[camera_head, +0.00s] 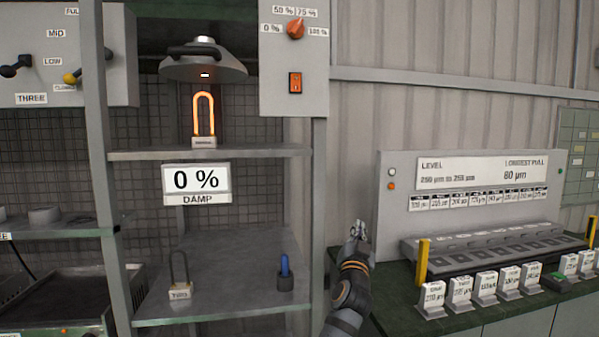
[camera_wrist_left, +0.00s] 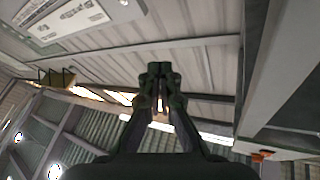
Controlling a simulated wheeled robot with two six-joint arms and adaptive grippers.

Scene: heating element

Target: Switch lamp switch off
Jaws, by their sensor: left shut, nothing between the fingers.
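An orange rocker switch (camera_head: 295,82) sits on the grey panel (camera_head: 275,95) at the upper middle, below an orange knob (camera_head: 296,28) with percent labels. No lettering shows on the switch, and I cannot tell its position. A grey lamp-like hood (camera_head: 203,65) hangs to the left with a small lit spot underneath. A glowing orange element (camera_head: 204,115) stands below it. My left gripper (camera_head: 358,230) points up, below and right of the panel, apart from the switch. It is shut and empty, with its fingertips together in the wrist view (camera_wrist_left: 160,70). My right gripper is not in view.
A shelf (camera_head: 230,152) with a "0 % DAMP" sign (camera_head: 197,181) stands left of my gripper, its grey post (camera_head: 319,200) close by. A bench at the right holds a display board (camera_head: 465,185) and several labelled blocks. The wall above my gripper is clear.

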